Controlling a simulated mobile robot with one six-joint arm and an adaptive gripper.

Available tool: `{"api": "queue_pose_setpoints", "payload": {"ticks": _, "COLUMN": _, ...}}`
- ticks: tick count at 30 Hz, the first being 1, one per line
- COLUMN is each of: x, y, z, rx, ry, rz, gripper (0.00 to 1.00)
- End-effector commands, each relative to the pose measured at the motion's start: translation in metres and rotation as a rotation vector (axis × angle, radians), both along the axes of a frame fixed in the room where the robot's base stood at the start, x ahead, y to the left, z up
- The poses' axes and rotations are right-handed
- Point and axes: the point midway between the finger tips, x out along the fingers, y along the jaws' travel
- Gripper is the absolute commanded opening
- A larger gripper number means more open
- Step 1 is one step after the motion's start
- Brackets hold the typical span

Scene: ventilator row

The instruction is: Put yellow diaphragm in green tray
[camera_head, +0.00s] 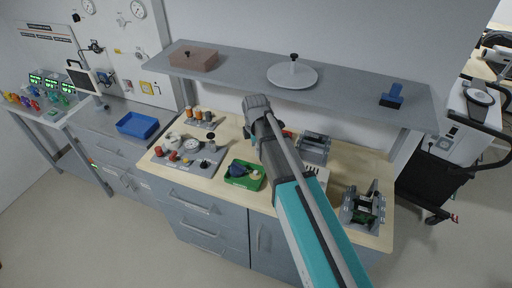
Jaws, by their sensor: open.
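The green tray (245,185) sits on the light wooden bench top, left of my arm. A small pale yellowish piece (237,170) and a dark blue piece (255,174) show inside it. They are too small to tell whether the yellowish one is the diaphragm, and I make out no other yellow diaphragm. My arm reaches up across the bench, its grey wrist near the shelf's front edge. The gripper's fingers are not visible, and the arm hides part of the bench behind it.
A grey shelf (350,92) overhangs the bench, with a brown box (194,60), a round lid (292,75) and a blue item (392,96). Gauges and knobs (188,152) stand left of the tray; grey fixtures (363,208) stand right. A blue tray (138,125) lies on the left counter.

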Motion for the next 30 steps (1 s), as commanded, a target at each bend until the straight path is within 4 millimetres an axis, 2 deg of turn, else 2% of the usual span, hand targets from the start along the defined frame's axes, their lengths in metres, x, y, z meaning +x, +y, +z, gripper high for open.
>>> {"api": "queue_pose_setpoints", "payload": {"ticks": 23, "x": 0.000, "y": -0.001, "z": 0.001, "rx": 0.000, "ry": 0.000, "rz": -0.003, "gripper": 0.59}}
{"api": "queue_pose_setpoints", "payload": {"ticks": 30, "x": -0.009, "y": -0.016, "z": 0.001, "rx": 0.000, "ry": 0.000, "rz": -0.112, "gripper": 0.59}}
